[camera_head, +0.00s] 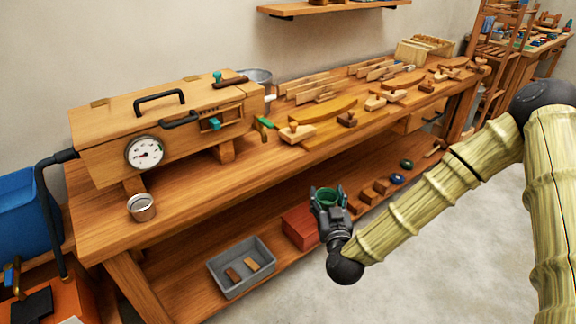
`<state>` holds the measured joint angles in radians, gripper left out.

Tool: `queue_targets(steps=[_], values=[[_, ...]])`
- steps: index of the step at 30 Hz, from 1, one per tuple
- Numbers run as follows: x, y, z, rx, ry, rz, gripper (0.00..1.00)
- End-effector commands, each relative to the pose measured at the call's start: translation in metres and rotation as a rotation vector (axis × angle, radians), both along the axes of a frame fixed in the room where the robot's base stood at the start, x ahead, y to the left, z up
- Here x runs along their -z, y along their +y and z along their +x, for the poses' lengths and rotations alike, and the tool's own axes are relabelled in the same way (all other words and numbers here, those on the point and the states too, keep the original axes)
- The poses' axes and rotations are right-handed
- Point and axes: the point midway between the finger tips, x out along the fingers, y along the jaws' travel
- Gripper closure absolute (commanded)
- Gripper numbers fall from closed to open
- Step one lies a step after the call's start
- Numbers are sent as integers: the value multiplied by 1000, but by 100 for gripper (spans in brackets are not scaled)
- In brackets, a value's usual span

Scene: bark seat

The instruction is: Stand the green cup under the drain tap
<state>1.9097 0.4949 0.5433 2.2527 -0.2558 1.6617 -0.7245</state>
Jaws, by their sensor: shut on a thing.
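The green cup (329,197) is between the fingers of my gripper (327,192), which is shut on it. The cup's open rim faces up, and it looks about upright. The gripper holds it in front of the bench, over the lower shelf area in the picture. A long wooden box (110,118) with a round gauge stands on the bench top at the left, up and left of the cup. I cannot clearly make out the drain tap; a small green-handled fitting (265,122) shows by the box's right end.
Wooden planes and curved pieces cover the bench's right part. On the lower shelf are a grey tray (228,289), a red box (299,229) and small blocks.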

Motion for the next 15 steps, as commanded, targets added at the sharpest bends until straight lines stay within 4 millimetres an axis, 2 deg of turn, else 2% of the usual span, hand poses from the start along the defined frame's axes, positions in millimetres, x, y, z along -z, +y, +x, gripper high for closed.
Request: queue_targets(steps=[1,6,10,15], values=[[-9,12,10,-14,-8,-1,69],[-46,48,34,-56,-7,-1,69],[-71,69,45,-83,-3,0,69],[-90,87,50,-106,1,1,69]])
